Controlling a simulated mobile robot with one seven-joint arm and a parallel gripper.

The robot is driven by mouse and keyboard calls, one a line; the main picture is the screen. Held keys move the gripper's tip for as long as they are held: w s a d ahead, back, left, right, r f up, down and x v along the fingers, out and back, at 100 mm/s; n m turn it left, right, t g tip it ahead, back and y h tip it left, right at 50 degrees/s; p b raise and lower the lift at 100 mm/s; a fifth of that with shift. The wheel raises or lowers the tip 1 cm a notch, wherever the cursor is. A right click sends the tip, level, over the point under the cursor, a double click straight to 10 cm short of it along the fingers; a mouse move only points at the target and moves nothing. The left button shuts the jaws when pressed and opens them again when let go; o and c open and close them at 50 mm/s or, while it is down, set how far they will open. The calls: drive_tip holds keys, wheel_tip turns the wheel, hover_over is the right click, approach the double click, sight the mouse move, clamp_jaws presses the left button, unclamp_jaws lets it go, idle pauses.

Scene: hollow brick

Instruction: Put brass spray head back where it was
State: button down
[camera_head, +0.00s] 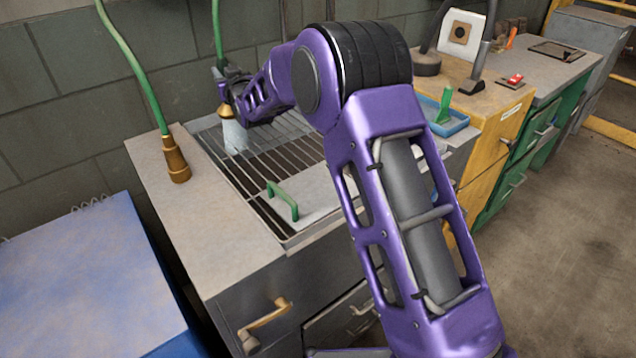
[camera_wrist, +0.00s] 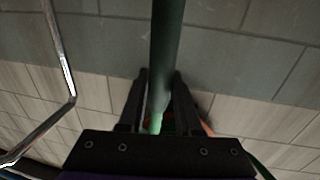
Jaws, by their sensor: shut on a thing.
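The brass spray head (camera_head: 226,111) hangs on a green hose (camera_head: 216,30) over the far left part of a barred sink grate (camera_head: 262,157). My gripper (camera_head: 229,80) is shut on it at its upper end, where the hose comes in; the exact grip is small in the head view. A pale, bluish-white shape (camera_head: 234,137) shows right under the brass; I cannot tell whether it is water or an object. In the wrist view the green hose (camera_wrist: 165,45) runs between the two dark fingers (camera_wrist: 160,92), and the brass is hidden.
A second green hose with a brass end (camera_head: 175,160) stands on the counter at left. A plate with a green handle (camera_head: 283,200) covers the grate's front. A blue tray (camera_head: 447,120) with a green tool lies at right. The grey block wall is close behind.

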drive_tip(key=shift+r+p, duration=0.9)
drive_tip(key=shift+p, duration=0.15)
wheel_tip(320, 180, down, 10)
drive_tip(key=shift+b, duration=0.45)
drive_tip(key=shift+f+b, duration=0.3)
drive_tip(key=c, duration=0.6)
unclamp_jaws()
drive_tip(key=shift+r, duration=0.2)
drive_tip(key=v, duration=0.7)
drive_tip(key=shift+s+p, duration=0.25)
drive_tip(key=shift+p, duration=0.1)
